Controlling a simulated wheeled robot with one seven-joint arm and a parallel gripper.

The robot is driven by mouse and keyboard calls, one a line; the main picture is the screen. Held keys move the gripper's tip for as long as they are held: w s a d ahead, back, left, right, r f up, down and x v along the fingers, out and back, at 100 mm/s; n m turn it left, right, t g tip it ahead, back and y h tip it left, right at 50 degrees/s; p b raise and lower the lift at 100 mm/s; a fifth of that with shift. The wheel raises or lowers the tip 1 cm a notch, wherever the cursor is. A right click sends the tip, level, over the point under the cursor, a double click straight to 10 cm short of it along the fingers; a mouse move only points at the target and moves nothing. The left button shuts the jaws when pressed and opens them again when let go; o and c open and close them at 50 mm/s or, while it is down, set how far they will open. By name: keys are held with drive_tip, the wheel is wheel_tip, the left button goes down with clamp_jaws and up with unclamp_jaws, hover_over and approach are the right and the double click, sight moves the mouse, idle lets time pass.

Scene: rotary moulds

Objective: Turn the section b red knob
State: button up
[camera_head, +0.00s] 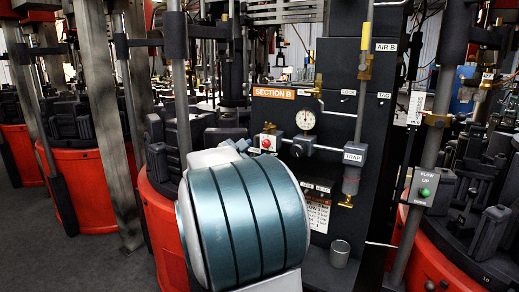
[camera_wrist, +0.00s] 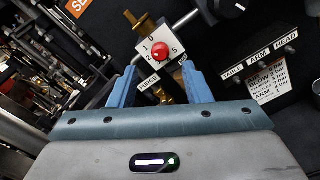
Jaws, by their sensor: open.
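The red knob (camera_wrist: 161,53) sits on a white numbered plate on a small valve block, below the orange SECTION B sign (camera_head: 274,93). In the head view the knob (camera_head: 266,143) shows small, just above my arm. My gripper (camera_wrist: 160,69) is open in the wrist view, its two blue fingers pointing at the block. The knob shows between and slightly beyond the fingertips, with a gap on each side in the picture. Whether the fingers reach level with it I cannot tell.
A pressure gauge (camera_head: 306,119) and pipes stand right of the knob on the dark panel. A TRAP fitting (camera_head: 355,154) and a metal cup (camera_head: 340,253) are further right. A green button box (camera_head: 423,187) hangs on a post. Red rotary moulds (camera_head: 82,172) stand around.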

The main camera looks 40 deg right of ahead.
drive_tip(key=v, duration=0.8)
drive_tip(key=shift+a, duration=0.35)
drive_tip(key=shift+s, duration=0.15)
drive_tip(key=s+a+f+m+g+y+p, duration=0.2)
drive_tip(key=s+f+m+y+p, duration=0.15)
drive_tip(key=s, duration=0.25)
drive_tip(key=s+a+f+m+g+y+p, duration=0.2)
drive_tip(key=s+a+f+m+y, duration=0.15)
drive_tip(key=s, duration=0.25)
drive_tip(key=s+a+f+m+y+p, duration=0.1)
drive_tip(key=s+a+m+y+p, duration=0.2)
drive_tip(key=a, duration=0.5)
drive_tip(key=s+a+f+m+y+p, duration=0.1)
drive_tip(key=s+a+m+y+p, duration=0.1)
drive_tip(key=s+a+m+y, duration=0.4)
drive_tip(key=shift+s+a+y+p, duration=0.2)
drive_tip(key=shift+a+y+p, duration=0.15)
drive_tip(key=shift+a, duration=0.55)
drive_tip(key=shift+c, duration=0.8)
drive_tip(key=shift+d, duration=0.1)
